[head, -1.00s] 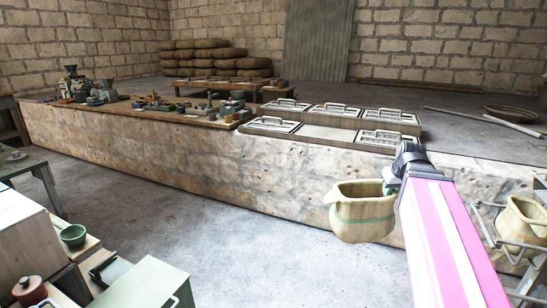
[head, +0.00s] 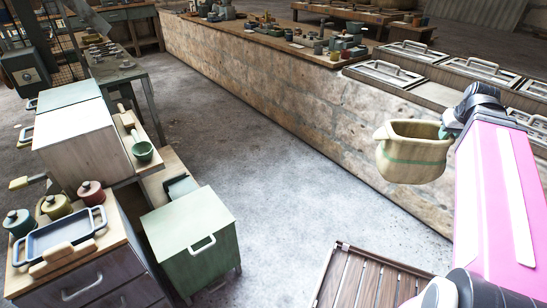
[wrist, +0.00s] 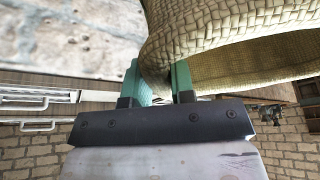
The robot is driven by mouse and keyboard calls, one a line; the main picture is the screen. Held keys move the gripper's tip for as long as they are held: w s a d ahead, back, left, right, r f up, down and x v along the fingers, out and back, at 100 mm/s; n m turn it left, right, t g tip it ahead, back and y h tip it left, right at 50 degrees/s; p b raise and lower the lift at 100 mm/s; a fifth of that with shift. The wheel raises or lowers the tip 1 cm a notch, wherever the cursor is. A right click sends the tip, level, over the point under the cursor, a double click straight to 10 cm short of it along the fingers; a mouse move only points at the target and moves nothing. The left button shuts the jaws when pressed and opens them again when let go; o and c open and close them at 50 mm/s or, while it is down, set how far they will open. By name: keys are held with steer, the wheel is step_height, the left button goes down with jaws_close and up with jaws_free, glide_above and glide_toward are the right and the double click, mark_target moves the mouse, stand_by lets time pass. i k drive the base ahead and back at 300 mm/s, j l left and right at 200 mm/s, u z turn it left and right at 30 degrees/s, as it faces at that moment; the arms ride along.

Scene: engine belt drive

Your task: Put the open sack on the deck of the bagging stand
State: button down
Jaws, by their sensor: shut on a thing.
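The open sack (head: 412,158) is a tan woven bag with a green band and a wide open mouth facing up. It hangs upright in the air at the right of the head view, in front of the stone counter. My gripper (head: 449,129) is shut on its right rim. In the wrist view the green fingers (wrist: 158,82) pinch the woven edge of the sack (wrist: 225,35). I cannot make out the bagging stand for certain in the current frames.
The long stone counter (head: 290,105) runs diagonally, with lidded trays (head: 396,72) on top. A green cabinet (head: 192,240) and a drawer unit with pots (head: 85,270) stand at left. A slatted wooden surface (head: 365,280) is at the bottom. The concrete floor between is clear.

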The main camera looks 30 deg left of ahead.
mark_target(172, 170)
steer(key=i+u, duration=0.5)
steer(key=i, duration=0.15)
steer(key=i+l+u, duration=0.1)
steer(key=i+u, duration=0.35)
steer(key=i, duration=0.2)
steer(key=i+u, duration=0.25)
steer(key=u, duration=0.15)
steer(key=i+u, duration=0.25)
steer(key=u, duration=0.15)
steer(key=i+l+u, duration=0.2)
steer(key=u, duration=0.2)
steer(key=i+l+u, duration=0.1)
steer(key=i+u, duration=0.3)
steer(key=i+l+u, duration=0.15)
steer(key=u, duration=0.2)
steer(key=i+l+u, duration=0.25)
steer(key=u, duration=0.15)
steer(key=i+l+u, duration=0.3)
steer(key=i+l, duration=0.05)
steer(key=l, duration=0.1)
